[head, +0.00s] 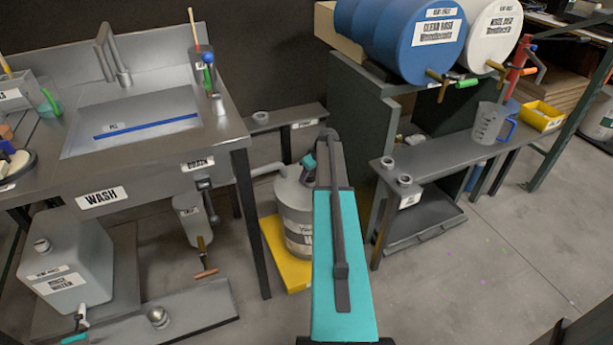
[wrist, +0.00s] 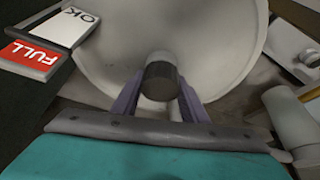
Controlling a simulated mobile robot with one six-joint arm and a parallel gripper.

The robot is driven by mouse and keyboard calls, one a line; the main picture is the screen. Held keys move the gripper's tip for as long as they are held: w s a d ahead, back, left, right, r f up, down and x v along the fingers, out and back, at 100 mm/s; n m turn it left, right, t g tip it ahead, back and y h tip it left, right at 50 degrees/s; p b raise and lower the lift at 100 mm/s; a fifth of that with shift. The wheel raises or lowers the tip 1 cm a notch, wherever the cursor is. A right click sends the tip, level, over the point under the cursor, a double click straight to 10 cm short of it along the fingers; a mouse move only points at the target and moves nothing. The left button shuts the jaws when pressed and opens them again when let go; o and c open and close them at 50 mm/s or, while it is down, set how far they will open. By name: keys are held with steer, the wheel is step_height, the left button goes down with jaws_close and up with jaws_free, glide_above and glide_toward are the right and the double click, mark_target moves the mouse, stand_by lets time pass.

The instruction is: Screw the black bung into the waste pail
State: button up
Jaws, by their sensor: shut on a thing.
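The waste pail (head: 297,215) is a pale grey round drum on a yellow base, partly hidden behind my arm in the head view. Its round top (wrist: 215,50) fills much of the wrist view. My gripper (wrist: 161,96) is over the pail's top, its two purple fingers shut on the black bung (wrist: 161,76), a short dark cylinder. A paler round part shows just below the bung between the fingers. I cannot tell whether the bung sits in the pail's opening or just above it. The bung is not clear in the head view.
A grey pipe (head: 267,170) meets the pail from the left. The wash sink (head: 150,125) stands left, and a dark bench (head: 430,160) stands right. A red and white FULL/OK sign (wrist: 45,45) lies left in the wrist view. Floor at right is clear.

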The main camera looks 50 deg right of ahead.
steer(key=shift+o, duration=0.2)
steer(key=shift+s+d+m+g+h+p, duration=0.15)
steer(key=shift+m+h+p, duration=0.35)
steer(key=shift+m, duration=0.8)
steer(key=shift+d+m+g+h+p, duration=0.15)
steer(key=shift+m+h+p, duration=0.3)
steer(key=shift+m, duration=0.85)
steer(key=shift+a+m+g+h+p, duration=0.15)
steer(key=shift+m+g+h, duration=0.25)
steer(key=shift+m, duration=0.9)
steer(key=shift+d+m+g+h+p, duration=0.1)
steer(key=shift+m+g+h+p, duration=0.2)
steer(key=shift+m, duration=1)
steer(key=shift+c, duration=0.2)
steer(key=shift+o, duration=0.2)
steer(key=o, duration=1)
steer(key=shift+c, duration=0.2)
